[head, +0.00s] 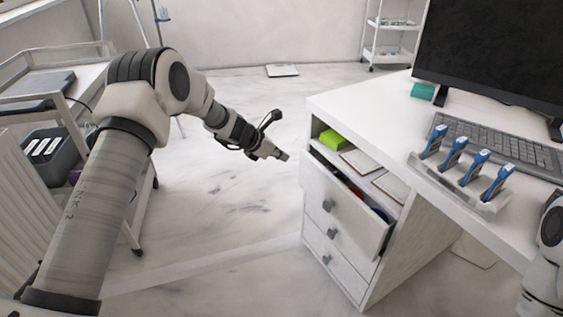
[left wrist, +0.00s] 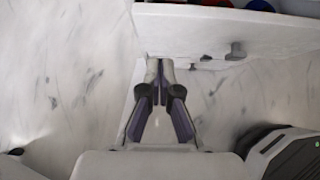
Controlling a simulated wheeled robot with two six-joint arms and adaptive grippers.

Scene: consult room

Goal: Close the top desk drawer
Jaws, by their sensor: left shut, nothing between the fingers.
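The top desk drawer (head: 342,207) is pulled partly out of the white desk cabinet, with red and blue items showing inside. Its grey knob (head: 327,205) is on the front face. My left gripper (head: 284,156) is shut and empty, in the air to the left of the cabinet and apart from the drawer. In the left wrist view the closed fingers (left wrist: 160,76) point toward the drawer front (left wrist: 200,33), which crosses the top of the picture. My right arm shows at the right edge, but its gripper is out of view.
Two lower drawers (head: 338,255) are closed. The desktop holds a keyboard (head: 495,140), a monitor (head: 495,50) and a clear rack (head: 465,190) with several blue devices. An open shelf holds a green box (head: 333,138). A cart stands at left; the floor between is clear.

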